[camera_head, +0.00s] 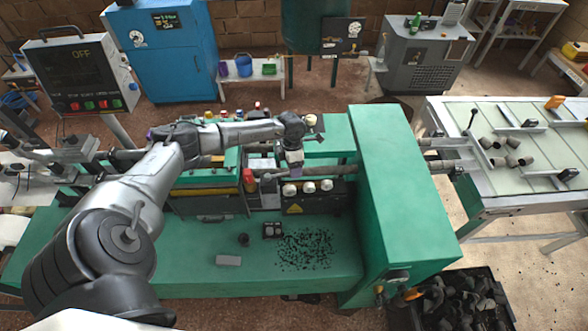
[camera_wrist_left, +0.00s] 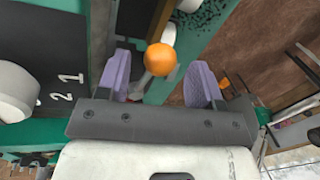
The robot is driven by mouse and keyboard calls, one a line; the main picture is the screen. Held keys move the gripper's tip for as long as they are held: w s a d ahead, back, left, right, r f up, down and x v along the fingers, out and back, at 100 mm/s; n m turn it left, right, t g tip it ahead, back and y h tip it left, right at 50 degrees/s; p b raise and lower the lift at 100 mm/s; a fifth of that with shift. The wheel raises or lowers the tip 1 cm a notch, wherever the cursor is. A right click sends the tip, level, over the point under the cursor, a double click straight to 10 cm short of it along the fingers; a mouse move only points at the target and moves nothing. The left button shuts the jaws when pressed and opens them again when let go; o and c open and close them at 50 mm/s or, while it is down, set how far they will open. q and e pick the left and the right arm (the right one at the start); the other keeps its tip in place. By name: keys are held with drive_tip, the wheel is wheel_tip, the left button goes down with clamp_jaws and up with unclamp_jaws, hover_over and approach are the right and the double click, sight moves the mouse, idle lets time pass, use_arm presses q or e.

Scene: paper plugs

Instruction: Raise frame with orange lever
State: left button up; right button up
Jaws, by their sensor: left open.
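My left gripper (camera_head: 295,172) reaches over the green machine, beside the white knobs on its front panel. In the left wrist view, its two purple fingers (camera_wrist_left: 160,80) are spread apart. The orange ball knob (camera_wrist_left: 161,60) of the lever shows between them, with a clear gap to each finger. A grey metal rod (camera_wrist_left: 138,88) runs down from the knob. In the head view, the orange knob is not clearly seen near my gripper. I cannot make out which part is the frame. My right gripper is not in view.
White knobs (camera_head: 308,187) sit on a dark panel close to my gripper; one also shows in the left wrist view (camera_wrist_left: 18,90). A red part (camera_head: 249,180) stands to the left. Black crumbs (camera_head: 305,249) lie on the green front ledge. A tall green housing (camera_head: 398,190) stands to the right.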

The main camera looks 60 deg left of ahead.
use_arm(q)
drive_tip(key=shift+d+f, duration=0.2)
drive_tip(key=shift+f, duration=0.95)
drive_tip(key=shift+c, duration=0.2)
clamp_jaws()
